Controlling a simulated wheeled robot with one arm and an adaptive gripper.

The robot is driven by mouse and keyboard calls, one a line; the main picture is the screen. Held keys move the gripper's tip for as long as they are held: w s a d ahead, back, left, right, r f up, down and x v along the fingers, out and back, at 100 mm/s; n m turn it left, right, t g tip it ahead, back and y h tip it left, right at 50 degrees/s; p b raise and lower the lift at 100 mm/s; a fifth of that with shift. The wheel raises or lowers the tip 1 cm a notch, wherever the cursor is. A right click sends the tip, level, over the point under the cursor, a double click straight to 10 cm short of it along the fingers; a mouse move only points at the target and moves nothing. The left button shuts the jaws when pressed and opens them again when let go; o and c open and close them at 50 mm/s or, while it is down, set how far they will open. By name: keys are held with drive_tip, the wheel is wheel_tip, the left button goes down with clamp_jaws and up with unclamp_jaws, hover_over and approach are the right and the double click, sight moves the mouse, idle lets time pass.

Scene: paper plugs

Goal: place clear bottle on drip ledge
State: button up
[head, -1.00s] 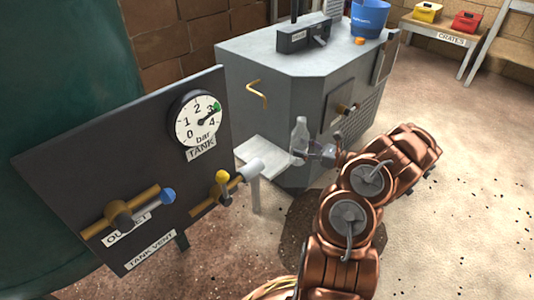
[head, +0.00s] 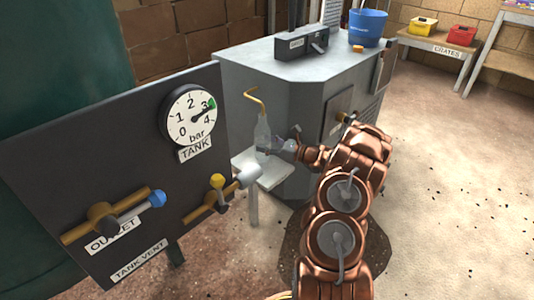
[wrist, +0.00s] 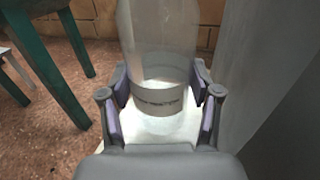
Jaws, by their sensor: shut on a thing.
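The clear bottle (head: 262,133) stands upright in my gripper (head: 274,148), over or on the pale drip ledge (head: 268,177) at the front of the grey cabinet. Its neck is right by the lower end of the brass spout. In the wrist view the clear bottle (wrist: 158,45) with a pale label band sits between the two purple-padded fingers of my gripper (wrist: 160,105). Part of the pale ledge (wrist: 88,139) shows beneath. I cannot tell whether the bottle's base touches the ledge.
The brass spout (head: 257,95) hangs from the cabinet (head: 285,75) just above the bottle. The dark panel (head: 100,150) with a gauge and valves stands at left. A blue bucket (head: 367,28) sits on the cabinet. The floor at right is open.

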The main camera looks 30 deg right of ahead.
wheel_tip(320, 180, down, 4)
drive_tip(key=shift+s+r+b, duration=0.1)
drive_tip(key=shift+r+b, duration=0.1)
drive_tip(key=shift+b, duration=0.5)
drive_tip(key=shift+r, duration=0.1)
drive_tip(key=o, duration=0.7)
drive_tip(key=shift+s+d+r, duration=0.1)
drive_tip(key=shift+s+d, duration=0.05)
drive_tip(key=p+v, duration=0.4)
drive_tip(key=v, duration=0.7)
drive_tip(key=shift+s+d, duration=0.25)
drive_tip(key=shift+s, duration=0.05)
